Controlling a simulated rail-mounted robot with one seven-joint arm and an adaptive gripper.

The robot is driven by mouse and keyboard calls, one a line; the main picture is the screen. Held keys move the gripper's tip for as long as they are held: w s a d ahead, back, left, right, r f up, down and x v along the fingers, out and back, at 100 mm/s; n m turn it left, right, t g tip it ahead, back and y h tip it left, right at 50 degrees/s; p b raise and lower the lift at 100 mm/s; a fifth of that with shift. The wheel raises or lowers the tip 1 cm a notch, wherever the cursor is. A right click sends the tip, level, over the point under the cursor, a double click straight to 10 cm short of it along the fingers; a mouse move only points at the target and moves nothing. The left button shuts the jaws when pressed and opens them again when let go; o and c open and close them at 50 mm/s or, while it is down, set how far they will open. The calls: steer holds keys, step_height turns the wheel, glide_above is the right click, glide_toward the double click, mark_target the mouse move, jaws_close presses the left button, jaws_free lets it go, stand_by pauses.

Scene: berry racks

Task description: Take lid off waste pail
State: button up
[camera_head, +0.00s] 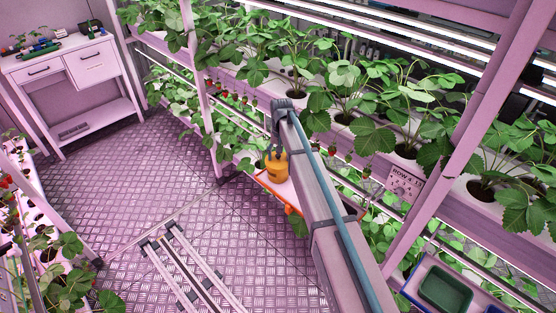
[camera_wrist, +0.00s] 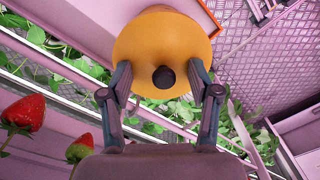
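The waste pail (camera_head: 276,166) is a small yellow-orange vessel on a low shelf or tray beside the plant rack in the head view. Its round lid (camera_wrist: 150,45) fills the top middle of the wrist view, with a dark knob (camera_wrist: 163,77) at its centre. My gripper (camera_wrist: 160,84) is above the lid, its two fingers spread wide on either side of the knob. Nothing is between the fingertips except the view of the knob. I cannot tell whether the fingertips touch the lid. In the head view my arm partly covers the pail's surroundings.
The pail's tray (camera_head: 267,184) has an orange rim. Ripe berries (camera_wrist: 24,112) hang close at the left of the wrist view. A white workbench (camera_head: 75,65) stands at the far left.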

steer(key=shift+s+d, duration=0.1)
steer(key=c, duration=0.7)
steer(key=shift+f, duration=0.1)
